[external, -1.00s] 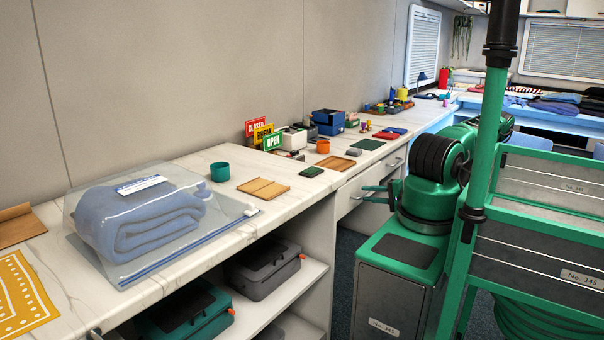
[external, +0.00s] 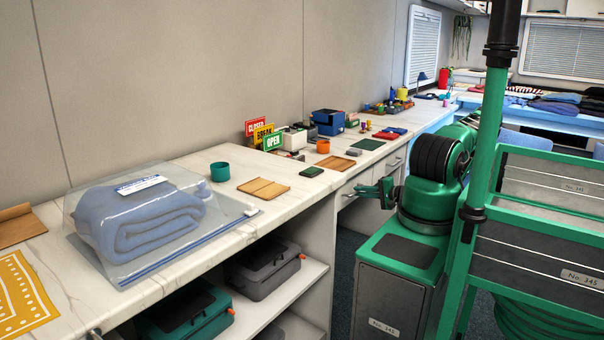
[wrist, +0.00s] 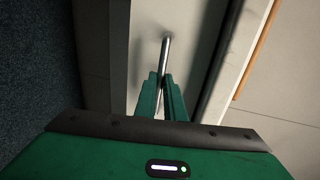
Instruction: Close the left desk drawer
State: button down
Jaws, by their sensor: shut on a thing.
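The left desk drawer (external: 350,188) is a pale front under the white countertop in the external view. Its front fills the middle of the wrist view (wrist: 146,35), with a metal bar handle (wrist: 166,50) on it. My gripper (external: 364,190) is at this front, below the counter edge. In the wrist view my gripper's green fingers (wrist: 163,88) are together on the handle. A dark strip runs beside the drawer front in the wrist view; how far the drawer stands out is hard to tell. My arm and fingers partly hide the front in the external view.
Open shelves with cases (external: 262,268) are left of the drawer. Another drawer (external: 392,168) is to its right.

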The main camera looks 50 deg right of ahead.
jog(key=c, duration=1.8)
grip_release()
jog(key=shift+w+f, duration=0.1)
jog(key=shift+w, duration=0.05)
jog(key=shift+c, duration=0.2)
jog(key=v, duration=1)
jog(key=shift+s, duration=0.4)
jog(key=a+r+n+g+y, duration=0.65)
jog(key=a+n+g, duration=0.35)
jog(key=a, duration=0.2)
jog(key=s+a+r+g+h, duration=0.2)
jog(key=s+r, duration=0.1)
jog(key=r, duration=0.5)
jog(key=s+a+r+n+g+h, duration=0.1)
jog(key=s+a+r+h, duration=0.1)
jog(key=r, duration=0.6)
jog(key=s+a+r+g+h, duration=0.2)
jog(key=s+r, duration=0.3)
jog(key=r, duration=0.3)
jog(key=shift+s+a+n+g, duration=0.3)
jog(key=shift+s+a, duration=0.1)
jog(key=shift+a, duration=0.4)
